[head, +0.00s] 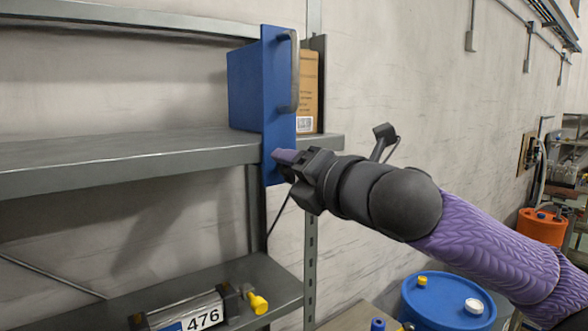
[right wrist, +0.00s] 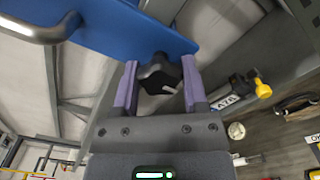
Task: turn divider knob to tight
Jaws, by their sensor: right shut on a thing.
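In the right wrist view the blue divider (right wrist: 135,28) runs across the top. The divider's black knob (right wrist: 158,72) sits under it, with a pale mark on it. My right gripper (right wrist: 158,88) has its purple fingers on either side of the knob and is shut on it. In the head view my right gripper (head: 283,160) is at the divider's lower front, and the knob is hidden there. My left gripper is not in view.
A cardboard box (head: 308,90) stands behind the divider. The upper shelf (head: 120,160) is bare to its left. A cylinder device labelled 476 (head: 200,312) lies on the lower shelf. A blue drum (head: 445,300) stands below my right arm.

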